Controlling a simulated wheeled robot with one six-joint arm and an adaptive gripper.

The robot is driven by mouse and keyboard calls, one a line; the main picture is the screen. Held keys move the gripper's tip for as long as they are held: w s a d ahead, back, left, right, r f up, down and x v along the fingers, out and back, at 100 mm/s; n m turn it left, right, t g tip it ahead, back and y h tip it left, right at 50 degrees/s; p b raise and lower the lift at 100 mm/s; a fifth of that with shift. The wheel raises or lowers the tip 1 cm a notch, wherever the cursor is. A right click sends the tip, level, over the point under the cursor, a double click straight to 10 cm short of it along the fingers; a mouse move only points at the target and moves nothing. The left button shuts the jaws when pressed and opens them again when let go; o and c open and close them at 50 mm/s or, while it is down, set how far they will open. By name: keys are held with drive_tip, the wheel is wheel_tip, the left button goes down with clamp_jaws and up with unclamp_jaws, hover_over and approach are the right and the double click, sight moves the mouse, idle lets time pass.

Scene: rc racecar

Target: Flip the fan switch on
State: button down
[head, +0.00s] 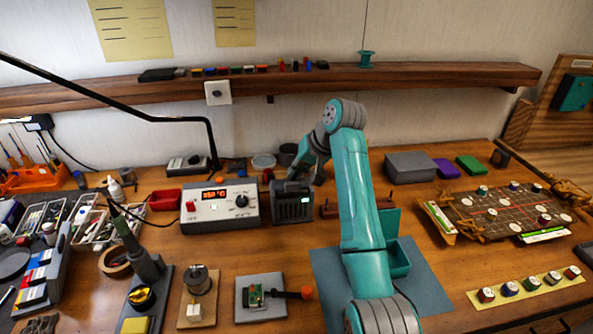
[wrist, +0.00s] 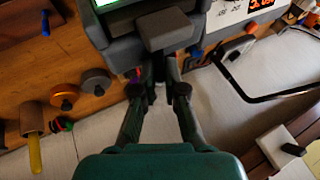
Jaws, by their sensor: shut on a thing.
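The dark grey box with a front grille and a lit green display (head: 292,205), which looks like the fan unit, stands on the bench right of the soldering station. My gripper (head: 293,181) is at its upper back edge. In the wrist view the fan unit (wrist: 116,24) is at the top, with a grey block (wrist: 167,30) jutting from it. My gripper (wrist: 165,88) has its fingers close together just below that block, shut on a small dark part there. The fingertips hide that part, so I cannot tell the switch's position.
The white soldering station (head: 219,207) with a lit red display stands left of the fan unit. A teal open box (head: 398,262) sits right of my arm.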

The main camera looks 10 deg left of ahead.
drive_tip(key=c, duration=1.5)
unclamp_jaws()
drive_tip(key=v, duration=0.7)
drive_tip(key=shift+s+d+r, duration=0.1)
drive_tip(key=shift+d+r, duration=0.05)
